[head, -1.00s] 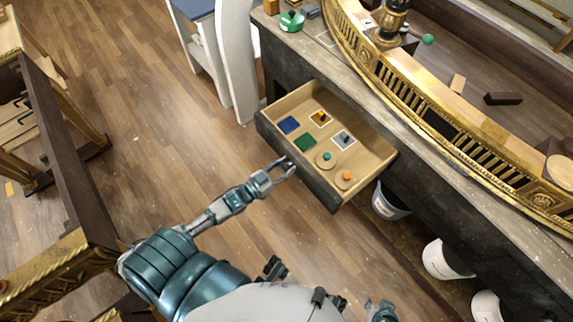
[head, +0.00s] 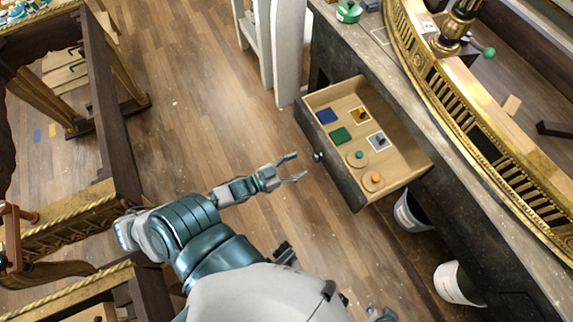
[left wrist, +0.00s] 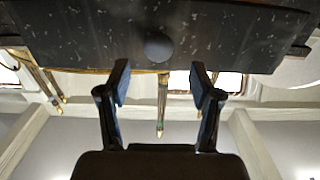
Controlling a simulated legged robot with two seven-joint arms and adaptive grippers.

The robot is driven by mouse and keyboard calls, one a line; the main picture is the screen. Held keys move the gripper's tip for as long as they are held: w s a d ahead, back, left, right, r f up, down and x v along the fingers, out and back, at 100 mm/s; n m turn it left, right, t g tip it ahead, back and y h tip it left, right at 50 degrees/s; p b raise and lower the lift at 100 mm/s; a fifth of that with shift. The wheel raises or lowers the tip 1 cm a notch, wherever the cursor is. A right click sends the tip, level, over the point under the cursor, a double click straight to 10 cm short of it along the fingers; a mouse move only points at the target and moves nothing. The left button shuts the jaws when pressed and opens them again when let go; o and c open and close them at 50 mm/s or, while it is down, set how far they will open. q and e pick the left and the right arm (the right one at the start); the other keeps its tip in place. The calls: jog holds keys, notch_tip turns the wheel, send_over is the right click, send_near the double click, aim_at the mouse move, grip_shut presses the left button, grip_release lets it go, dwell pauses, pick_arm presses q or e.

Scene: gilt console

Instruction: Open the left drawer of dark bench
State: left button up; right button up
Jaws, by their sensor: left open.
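The dark bench (head: 345,45) has its left drawer (head: 350,187) pulled out, with the light wood inside showing. A round knob (head: 318,156) sits on the drawer's dark front; in the left wrist view the knob (left wrist: 158,48) is ahead of the fingers, apart from them. My left gripper (head: 298,167) is open and empty, a short way left of the knob. Its two fingers (left wrist: 160,82) are spread in the left wrist view. A small part of what may be my right gripper (head: 380,314) shows at the bottom edge; its jaws cannot be made out.
Blue, green and other small pieces (head: 341,135) lie in the drawer. White buckets (head: 411,212) stand under the bench at right. A gilt-trimmed table (head: 90,213) stands at left. Wooden floor (head: 190,90) is clear between it and the bench.

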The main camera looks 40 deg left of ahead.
pick_arm(q)
jog(key=v, duration=0.4)
jog(key=shift+s+a, duration=0.1)
jog(key=shift+s, duration=0.2)
dwell(0.3)
